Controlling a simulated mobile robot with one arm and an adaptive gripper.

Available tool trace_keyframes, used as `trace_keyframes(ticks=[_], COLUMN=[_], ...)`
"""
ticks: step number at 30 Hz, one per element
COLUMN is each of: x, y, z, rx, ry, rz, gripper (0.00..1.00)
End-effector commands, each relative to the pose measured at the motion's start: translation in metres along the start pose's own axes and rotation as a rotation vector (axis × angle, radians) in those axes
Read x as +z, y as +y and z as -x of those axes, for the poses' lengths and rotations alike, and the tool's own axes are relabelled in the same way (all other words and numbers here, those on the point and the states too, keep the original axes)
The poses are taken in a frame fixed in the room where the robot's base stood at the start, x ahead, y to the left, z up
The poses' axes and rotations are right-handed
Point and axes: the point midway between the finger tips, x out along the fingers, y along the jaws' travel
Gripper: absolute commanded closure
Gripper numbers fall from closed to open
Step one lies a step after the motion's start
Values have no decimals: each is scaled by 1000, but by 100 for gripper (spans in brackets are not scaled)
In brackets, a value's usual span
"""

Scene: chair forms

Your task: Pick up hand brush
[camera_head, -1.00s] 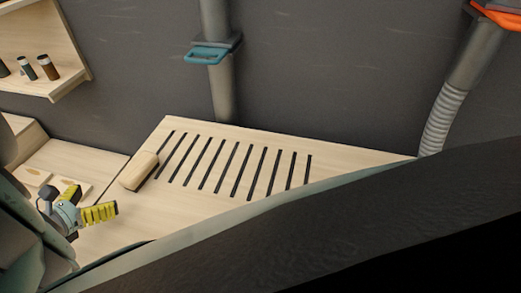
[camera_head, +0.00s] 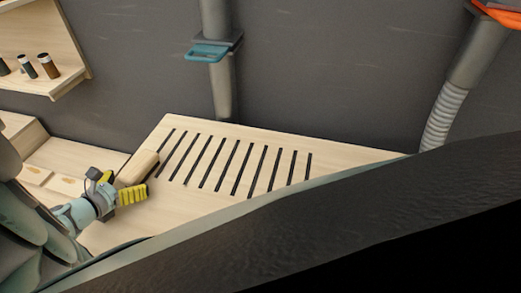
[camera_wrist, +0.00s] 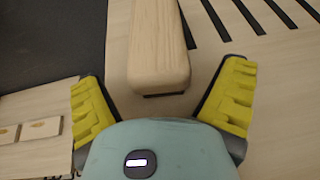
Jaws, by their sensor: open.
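The hand brush (camera_head: 138,167) lies at the left end of the slotted wooden bench, a pale wooden block with a rounded handle top. In the wrist view the hand brush (camera_wrist: 159,50) reaches down from the top edge, with a dark strip under its near end. My gripper (camera_head: 118,186) is at the brush's near end in the head view. In the wrist view my gripper (camera_wrist: 165,95) is open, with one yellow-padded finger on each side of the brush's near end. The brush is not gripped, and its far end is out of the wrist view.
The slotted bench (camera_head: 200,205) is otherwise clear. A lower wooden surface with small plates (camera_head: 68,186) lies left of it. A shelf with small bottles (camera_head: 48,67) hangs at upper left. A duct with a teal handle (camera_head: 208,52) stands behind the bench.

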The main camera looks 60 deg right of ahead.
Motion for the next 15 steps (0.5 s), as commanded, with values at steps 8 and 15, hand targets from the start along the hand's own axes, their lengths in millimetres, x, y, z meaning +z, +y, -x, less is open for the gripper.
trace_keyframes(ticks=[8, 15], x=[1, 1], y=[-1, -1], z=[-1, 0], rx=[-4, -3], ry=[0, -1], rz=[-2, -2], gripper=[19, 44])
